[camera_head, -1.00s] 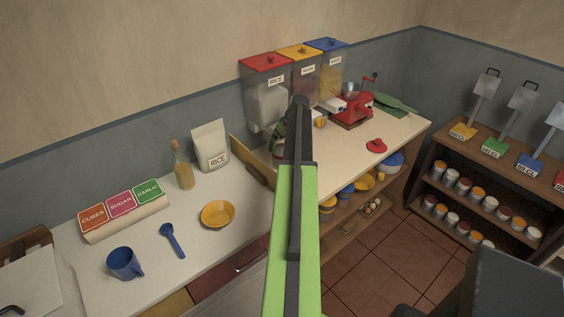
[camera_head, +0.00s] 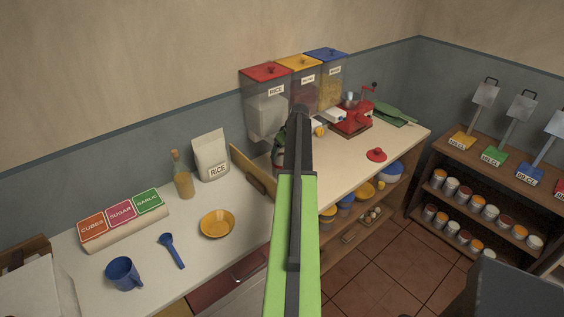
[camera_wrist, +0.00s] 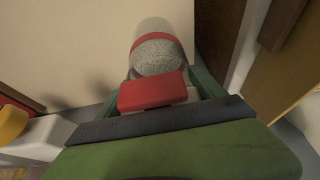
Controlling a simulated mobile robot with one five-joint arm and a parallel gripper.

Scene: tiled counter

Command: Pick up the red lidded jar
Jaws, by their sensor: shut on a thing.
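A clear jar with grey grain and a red band (camera_wrist: 160,44) is in the wrist view, between the green fingers of my gripper (camera_wrist: 163,78). My gripper is shut on it. A red block (camera_wrist: 153,92) sits in front of the jar's near end; I cannot tell whether it is part of the jar. In the head view my arm hides the jar and most of my gripper, near the left end of the raised counter.
Three dispensers with red (camera_head: 267,72), yellow (camera_head: 299,63) and blue (camera_head: 328,54) lids stand along the wall. A red grinder (camera_head: 352,118) and a red lid (camera_head: 376,154) are to the right. A wooden board (camera_head: 252,170) stands upright at the left.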

